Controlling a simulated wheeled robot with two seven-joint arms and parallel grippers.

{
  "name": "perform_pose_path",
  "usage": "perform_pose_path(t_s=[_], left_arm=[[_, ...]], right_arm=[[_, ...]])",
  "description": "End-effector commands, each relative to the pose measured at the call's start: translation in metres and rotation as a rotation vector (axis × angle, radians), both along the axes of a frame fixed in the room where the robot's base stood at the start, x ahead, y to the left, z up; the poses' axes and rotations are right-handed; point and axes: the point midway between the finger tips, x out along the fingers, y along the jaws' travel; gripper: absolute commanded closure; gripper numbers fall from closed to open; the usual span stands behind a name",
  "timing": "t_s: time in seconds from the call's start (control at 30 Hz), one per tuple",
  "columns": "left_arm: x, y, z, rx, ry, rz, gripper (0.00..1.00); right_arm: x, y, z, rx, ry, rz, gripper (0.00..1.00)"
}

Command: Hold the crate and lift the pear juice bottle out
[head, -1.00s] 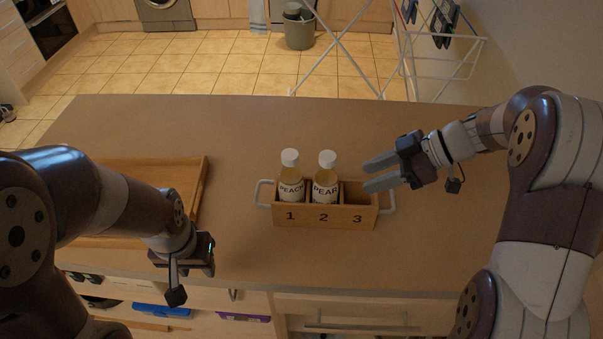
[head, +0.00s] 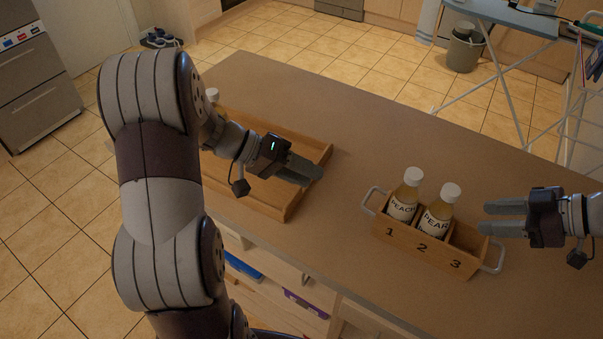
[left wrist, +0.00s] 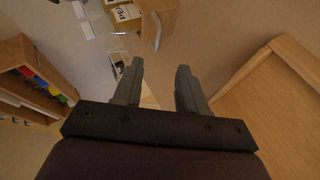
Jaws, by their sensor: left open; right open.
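The wooden crate (head: 401,237) stands on the counter with compartments numbered 1, 2 and 3 and a pale handle at each end. The peach bottle (head: 405,196) is in compartment 1. The pear juice bottle (head: 437,212), white-capped, stands upright in compartment 2. Compartment 3 looks empty. My left gripper (head: 304,171) is open and empty, left of the crate near the tray's right edge. My right gripper (head: 487,218) is open and empty, above the crate's right end. In the left wrist view, the open left fingers (left wrist: 157,80) point toward the crate, partly visible at the top (left wrist: 160,22).
A wooden tray (head: 316,150) lies on the counter left of the crate, with a white-capped bottle (head: 212,96) partly hidden behind my left arm. The counter (head: 345,212) is bare between tray and crate.

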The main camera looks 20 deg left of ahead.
Motion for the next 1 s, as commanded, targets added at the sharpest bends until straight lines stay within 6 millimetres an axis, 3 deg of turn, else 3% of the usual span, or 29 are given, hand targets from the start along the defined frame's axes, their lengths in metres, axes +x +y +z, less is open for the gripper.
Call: perform_pose_path(t_s=[0.17, 0.4, 0.6, 1.0], left_arm=[[-0.002, -0.016, -0.011, -0.017, 0.040, -0.021, 0.59], [0.013, -0.065, -0.041, -0.017, 0.039, -0.022, 0.59], [0.024, -0.094, -0.059, -0.015, 0.036, -0.020, 0.59], [0.027, -0.103, -0.065, -0.014, 0.035, -0.017, 0.59]], right_arm=[[0.000, 0.000, 0.000, 0.000, 0.000, 0.000, 0.57], [0.000, 0.000, 0.000, 0.000, 0.000, 0.000, 0.57], [0.000, 0.000, 0.000, 0.000, 0.000, 0.000, 0.57], [0.000, 0.000, 0.000, 0.000, 0.000, 0.000, 0.57]])
